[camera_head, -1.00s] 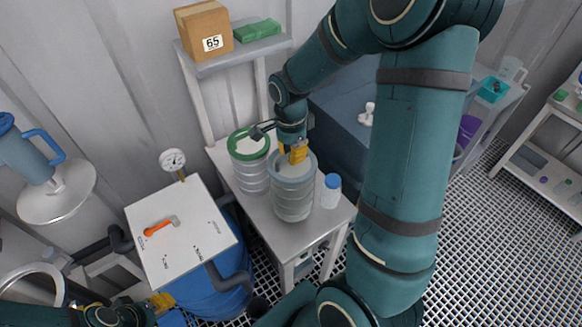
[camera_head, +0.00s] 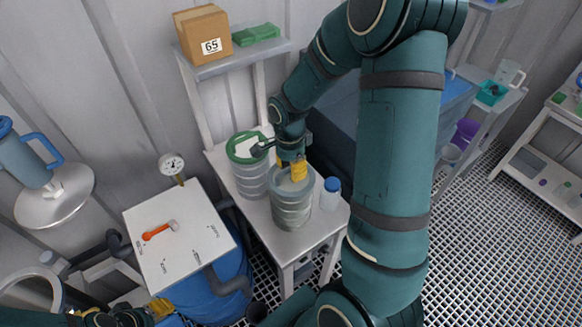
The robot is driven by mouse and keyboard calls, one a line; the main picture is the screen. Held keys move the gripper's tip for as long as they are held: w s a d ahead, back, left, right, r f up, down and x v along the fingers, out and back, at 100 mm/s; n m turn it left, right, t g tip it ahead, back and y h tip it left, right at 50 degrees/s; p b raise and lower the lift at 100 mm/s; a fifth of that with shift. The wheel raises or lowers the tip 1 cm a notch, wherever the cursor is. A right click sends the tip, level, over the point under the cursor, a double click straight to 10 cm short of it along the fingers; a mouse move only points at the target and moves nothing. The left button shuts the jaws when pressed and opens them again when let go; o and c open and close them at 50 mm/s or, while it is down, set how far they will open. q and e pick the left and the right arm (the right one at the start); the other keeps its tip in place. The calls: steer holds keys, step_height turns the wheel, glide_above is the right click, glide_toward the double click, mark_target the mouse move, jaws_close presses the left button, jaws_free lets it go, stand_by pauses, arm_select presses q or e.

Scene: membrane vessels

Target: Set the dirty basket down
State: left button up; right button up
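The basket I take as the dirty one is a grey, ribbed, translucent cylinder (camera_head: 291,207), upright over the front of the small grey table (camera_head: 274,245). My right gripper (camera_head: 291,169) reaches down from above with its yellow fingers at the basket's top opening. It appears shut on the basket's top, but the exact grip is hidden. The basket's base is at or very near the tabletop; I cannot tell if it touches. My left gripper (camera_head: 160,307) shows only in part at the bottom left, and its fingers are unclear.
A similar cylinder with a green rim (camera_head: 250,180) stands close behind on the left. A white bottle with a blue cap (camera_head: 329,194) stands close on the right. A shelf behind holds a cardboard box (camera_head: 204,33). A white-topped panel (camera_head: 180,237) lies left of the table.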

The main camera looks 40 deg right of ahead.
steer(key=shift+r, duration=0.15)
steer(key=shift+r, duration=0.25)
step_height(320, 180, up, 12)
steer(key=w+a+f+n+t+y, duration=0.1)
steer(key=w+a+f+n+y, duration=0.15)
steer(key=a+f+n, duration=0.95)
steer(key=s+a+f+n+t+y, duration=0.1)
steer(key=s+a+f+n, duration=0.4)
steer(key=a+f, duration=0.7)
step_height(320, 180, down, 2)
steer(key=s, duration=0.2)
steer(key=shift+s+a+t+p, duration=0.35)
steer(key=shift+a+t+p, duration=0.05)
steer(key=shift+y, duration=0.25)
